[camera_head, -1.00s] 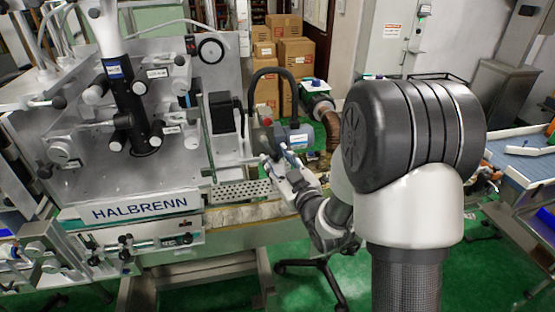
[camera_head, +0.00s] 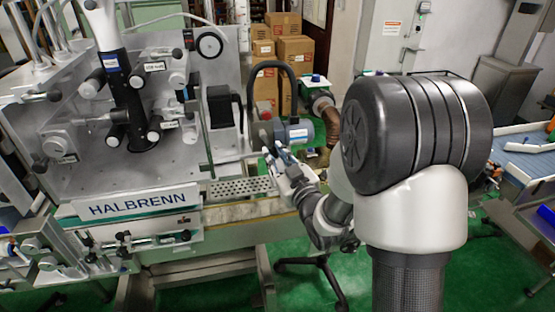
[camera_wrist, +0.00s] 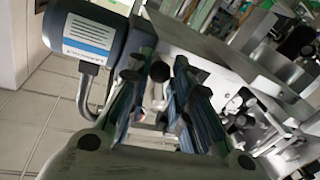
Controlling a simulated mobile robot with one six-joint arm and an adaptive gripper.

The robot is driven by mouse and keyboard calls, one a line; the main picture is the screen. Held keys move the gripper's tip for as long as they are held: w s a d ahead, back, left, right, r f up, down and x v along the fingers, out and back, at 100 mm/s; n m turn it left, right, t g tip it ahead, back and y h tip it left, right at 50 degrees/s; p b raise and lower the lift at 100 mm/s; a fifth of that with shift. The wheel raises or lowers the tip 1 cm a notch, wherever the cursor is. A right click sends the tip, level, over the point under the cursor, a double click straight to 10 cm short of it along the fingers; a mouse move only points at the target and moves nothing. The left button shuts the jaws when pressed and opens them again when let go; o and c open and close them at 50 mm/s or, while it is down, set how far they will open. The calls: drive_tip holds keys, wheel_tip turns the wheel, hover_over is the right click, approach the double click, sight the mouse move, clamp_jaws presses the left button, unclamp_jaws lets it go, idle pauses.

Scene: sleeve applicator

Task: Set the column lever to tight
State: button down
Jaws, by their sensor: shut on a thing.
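My gripper (camera_head: 274,152) is at the right end of the machine's grey bed, beside a grey-blue motor. In the wrist view, its blue-padded fingers (camera_wrist: 160,82) come close together around a small black knob (camera_wrist: 160,71) with a light metal stem below it. This looks like the end of the column lever. The fingers hide part of it, and I cannot read its setting. In the head view, the held part is too small and covered to make out.
The grey-blue motor (camera_head: 296,132) stands close to my fingers. The machine (camera_head: 75,160) with its HALBRENN sign and several clamps fills the left. A perforated plate (camera_head: 240,188) lies on the bed. Cardboard boxes (camera_head: 296,58) are behind; a blue conveyor (camera_head: 525,160) is at right.

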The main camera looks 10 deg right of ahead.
drive_tip(key=shift+a+f+m+t+b, duration=0.2)
drive_tip(key=shift+a+m+b, duration=0.15)
drive_tip(key=shift+m+b, duration=0.6)
drive_tip(key=shift+a+f+m+t+b, duration=0.15)
drive_tip(key=shift+a+m+b, duration=0.25)
drive_tip(key=shift+m+b, duration=0.55)
drive_tip(key=shift+a+f+m+t+b, duration=0.1)
drive_tip(key=shift+a+m+t+b, duration=0.35)
drive_tip(key=shift+b, duration=0.8)
drive_tip(key=shift+r+m, duration=0.15)
drive_tip(key=shift+m, duration=0.1)
drive_tip(key=c, duration=1.4)
unclamp_jaws()
wheel_tip(320, 180, up, 10)
